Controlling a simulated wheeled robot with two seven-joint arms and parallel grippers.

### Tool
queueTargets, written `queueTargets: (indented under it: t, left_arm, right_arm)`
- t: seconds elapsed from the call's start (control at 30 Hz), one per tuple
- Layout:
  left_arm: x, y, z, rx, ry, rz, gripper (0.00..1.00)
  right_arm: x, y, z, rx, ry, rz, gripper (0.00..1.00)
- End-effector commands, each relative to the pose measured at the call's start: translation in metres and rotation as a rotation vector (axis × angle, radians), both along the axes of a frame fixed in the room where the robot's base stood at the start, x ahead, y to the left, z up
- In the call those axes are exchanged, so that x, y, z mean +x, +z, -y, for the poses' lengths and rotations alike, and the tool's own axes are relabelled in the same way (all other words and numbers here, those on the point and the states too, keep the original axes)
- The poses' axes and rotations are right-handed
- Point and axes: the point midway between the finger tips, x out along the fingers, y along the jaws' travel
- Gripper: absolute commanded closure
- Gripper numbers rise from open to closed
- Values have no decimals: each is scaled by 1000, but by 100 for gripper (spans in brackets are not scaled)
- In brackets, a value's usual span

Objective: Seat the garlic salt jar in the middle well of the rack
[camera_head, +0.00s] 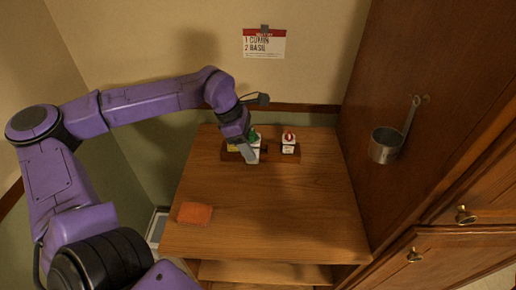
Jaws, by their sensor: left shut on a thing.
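A dark wooden rack (275,160) stands near the back edge of the wooden counter. A white jar with a red mark on its top (289,141) sits toward the rack's right end. My left gripper (250,155) is at the rack's left-middle part, shut on a white jar with a green top (254,135). The fingers hide much of this jar, so I cannot tell whether it is seated. Something yellow (233,148) shows left of the fingers. A dark spot (264,149) shows on the rack right of the gripper. No jar label is readable as garlic salt. My right gripper is out of view.
An orange sponge-like block (195,213) lies at the counter's front left. The counter's middle is clear.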

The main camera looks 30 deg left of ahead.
Motion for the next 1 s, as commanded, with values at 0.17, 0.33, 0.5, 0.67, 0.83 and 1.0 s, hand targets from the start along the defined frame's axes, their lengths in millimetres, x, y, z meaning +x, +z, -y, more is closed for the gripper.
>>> queueTargets:
  t: [0.17, 0.33, 0.5, 0.67, 0.83, 1.0]
  left_arm:
    - [21, -10, -12, 3, 74, -15, 79]
    - [66, -33, -34, 5, 72, -17, 79]
    - [102, -65, -53, 3, 68, -18, 79]
    - [123, -94, -64, 1, 69, -12, 79]
    - [133, -107, -69, -1, 67, -12, 79]
    - [132, -130, -68, 0, 67, -12, 79]
  right_arm:
    - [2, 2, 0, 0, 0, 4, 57]
    - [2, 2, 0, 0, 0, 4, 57]
    - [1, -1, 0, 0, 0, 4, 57]
    - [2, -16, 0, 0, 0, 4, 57]
    - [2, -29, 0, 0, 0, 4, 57]
    - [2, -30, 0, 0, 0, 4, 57]
